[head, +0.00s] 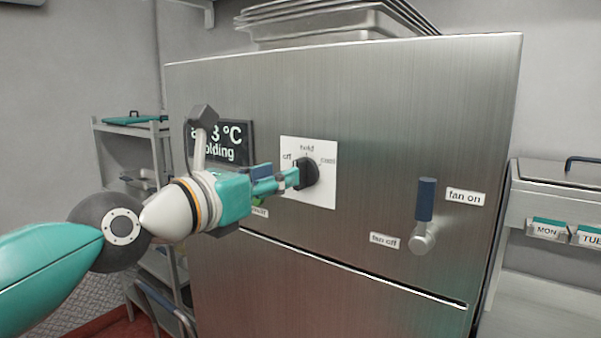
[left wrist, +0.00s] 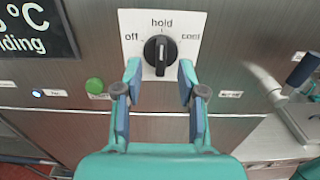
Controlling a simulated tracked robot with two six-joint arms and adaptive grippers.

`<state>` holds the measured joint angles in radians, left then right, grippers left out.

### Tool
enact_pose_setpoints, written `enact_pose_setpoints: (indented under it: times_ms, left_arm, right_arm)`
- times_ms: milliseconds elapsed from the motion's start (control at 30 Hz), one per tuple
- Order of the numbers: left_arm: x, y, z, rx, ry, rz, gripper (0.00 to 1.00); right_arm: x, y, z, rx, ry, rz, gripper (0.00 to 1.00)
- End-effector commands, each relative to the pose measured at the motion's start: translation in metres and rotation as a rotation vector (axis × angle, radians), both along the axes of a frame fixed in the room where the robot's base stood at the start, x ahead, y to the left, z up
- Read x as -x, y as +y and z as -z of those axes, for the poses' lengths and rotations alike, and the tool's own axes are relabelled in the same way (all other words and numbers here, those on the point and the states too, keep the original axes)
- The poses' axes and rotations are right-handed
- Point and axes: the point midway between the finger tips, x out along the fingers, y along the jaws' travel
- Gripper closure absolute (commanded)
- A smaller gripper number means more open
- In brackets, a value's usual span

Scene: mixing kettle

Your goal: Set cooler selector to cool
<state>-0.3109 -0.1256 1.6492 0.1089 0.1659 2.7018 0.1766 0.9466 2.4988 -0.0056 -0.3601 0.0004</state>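The cooler selector is a black round knob (head: 309,173) on a white plate (head: 322,190) marked off, hold and cool. It also shows in the left wrist view (left wrist: 158,55), where its raised grip stands upright, in line with hold. My left gripper (head: 289,181) is at the knob's front left in the head view. In the left wrist view its fingers (left wrist: 159,72) are apart, one on each side of the knob's lower part, with gaps visible. Whether the tips reach alongside the knob is unclear. The right gripper is not in view.
A dark display (head: 222,143) reading partly "3 °C" and "olding" is left of the plate. A fan lever (head: 425,205) stands upright on the right, by "fan on". A green button (left wrist: 94,85) is below left. Metal trays (head: 335,22) lie on top of the cooler.

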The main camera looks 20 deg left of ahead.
Motion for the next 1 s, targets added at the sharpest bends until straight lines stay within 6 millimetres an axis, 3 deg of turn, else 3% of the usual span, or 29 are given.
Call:
enact_pose_setpoints:
  times_ms: [333, 900, 1000]
  left_arm:
    - [-0.04, -0.015, 0.0, -0.001, 0.0, 0.0, 0.6]
    - [-0.039, -0.015, -0.001, 0.0, 0.0, -0.001, 0.6]
    - [-0.039, -0.015, -0.001, 0.0, 0.0, -0.001, 0.77]
  right_arm:
    - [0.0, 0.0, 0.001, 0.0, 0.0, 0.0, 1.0]
    - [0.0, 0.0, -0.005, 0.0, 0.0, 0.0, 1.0]
    - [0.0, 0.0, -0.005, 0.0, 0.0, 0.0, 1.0]
